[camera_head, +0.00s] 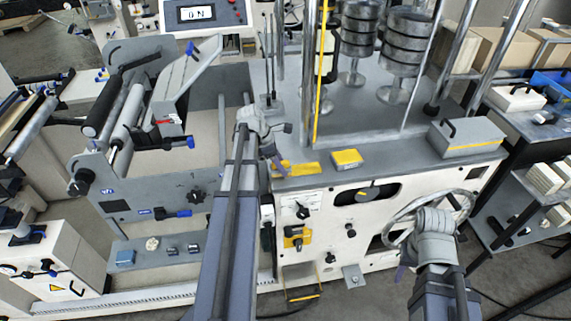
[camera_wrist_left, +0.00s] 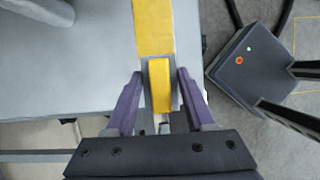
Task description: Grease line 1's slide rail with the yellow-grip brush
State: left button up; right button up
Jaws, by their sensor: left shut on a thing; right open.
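My left gripper (camera_head: 279,163) is at the front edge of the grey machine top. In the left wrist view its purple fingers (camera_wrist_left: 161,73) are shut on a narrow yellow-topped piece with grey sides, which looks like the yellow-grip brush (camera_wrist_left: 160,88). Its bristles are not visible. In the head view my left wrist and arm largely hide it. My right gripper (camera_head: 399,272) is open, low in front of the handwheel, and mostly hidden by its own wrist. A pale rail with small marks (camera_head: 185,305) runs along the bottom; I cannot tell whether it is line 1's slide rail.
A yellow strip (camera_head: 305,169) and a yellow-topped block (camera_head: 347,157) lie on the machine top's front edge. A handwheel (camera_head: 462,204) stands out from the machine front. A grey box with a handle (camera_head: 467,138) sits at the right. Upright posts rise behind.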

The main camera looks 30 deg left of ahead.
pick_arm(q)
jog(key=shift+w+a+r, duration=0.1)
jog(key=shift+a, duration=0.05)
jog(key=shift+w+d, duration=1.25)
jog(key=shift+d, duration=0.1)
jog(key=shift+w+d, duration=0.1)
jog(key=shift+w+d, duration=1.25)
jog(key=shift+d, duration=0.1)
jog(key=shift+w+d, duration=1.25)
jog(key=shift+w+d, duration=0.1)
